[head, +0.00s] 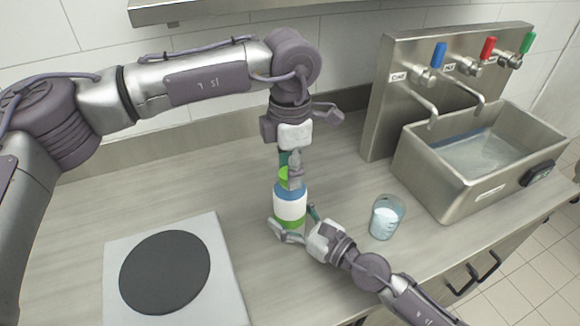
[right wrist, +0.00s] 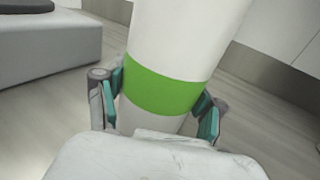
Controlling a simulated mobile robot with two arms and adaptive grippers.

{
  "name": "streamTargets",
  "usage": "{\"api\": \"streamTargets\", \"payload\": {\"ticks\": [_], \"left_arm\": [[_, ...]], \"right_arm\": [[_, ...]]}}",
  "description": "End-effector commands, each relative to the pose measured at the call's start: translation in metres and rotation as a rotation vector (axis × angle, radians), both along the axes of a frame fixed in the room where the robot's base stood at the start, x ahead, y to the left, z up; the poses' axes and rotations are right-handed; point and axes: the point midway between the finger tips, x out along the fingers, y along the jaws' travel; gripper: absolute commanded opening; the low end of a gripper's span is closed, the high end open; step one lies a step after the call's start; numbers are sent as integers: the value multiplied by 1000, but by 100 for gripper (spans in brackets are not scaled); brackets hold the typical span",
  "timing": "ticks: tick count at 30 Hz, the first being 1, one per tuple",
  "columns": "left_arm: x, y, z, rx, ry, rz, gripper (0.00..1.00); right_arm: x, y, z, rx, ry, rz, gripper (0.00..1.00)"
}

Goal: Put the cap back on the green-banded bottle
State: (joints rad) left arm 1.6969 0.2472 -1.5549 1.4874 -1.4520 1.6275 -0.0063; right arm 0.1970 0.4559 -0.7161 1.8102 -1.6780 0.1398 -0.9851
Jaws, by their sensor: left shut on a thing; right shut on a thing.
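The bottle (head: 289,207) stands upright on the counter, white with a blue upper part and a green band low down. The green band (right wrist: 163,92) fills the middle of the right wrist view. My right gripper (head: 292,230) is shut around the bottle's lower part at the band. My left gripper (head: 290,172) points down from above and is shut on the green cap (head: 284,176), just over the bottle's top. Fingers partly hide the cap, and I cannot tell whether it touches the bottle's neck.
A glass (head: 386,217) with pale contents stands right of the bottle, close to my right arm. A hotplate (head: 228,262) with a dark disc lies at left. A steel sink (head: 452,200) with blue, red and green taps stands at right. Free counter lies behind the hotplate.

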Motion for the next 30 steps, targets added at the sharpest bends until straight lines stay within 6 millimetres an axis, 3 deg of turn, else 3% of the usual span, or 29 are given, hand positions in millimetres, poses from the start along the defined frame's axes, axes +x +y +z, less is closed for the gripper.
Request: {"api": "streamTargets", "payload": {"ticks": [2,3,8,20,30], "left_arm": [[0,0,0,0,-1,2,1],[0,0,0,0,-1,3,46],[0,0,0,0,-1,4,72],[1,0,8,-1,-3,6,72],[1,0,74,-1,-4,8,72]], "right_arm": [[0,0,0,0,1,1,0],[0,0,0,0,1,1,0],[0,0,0,-1,1,1,0],[0,0,0,0,1,1,0],[0,0,0,-1,1,0,0]]}}
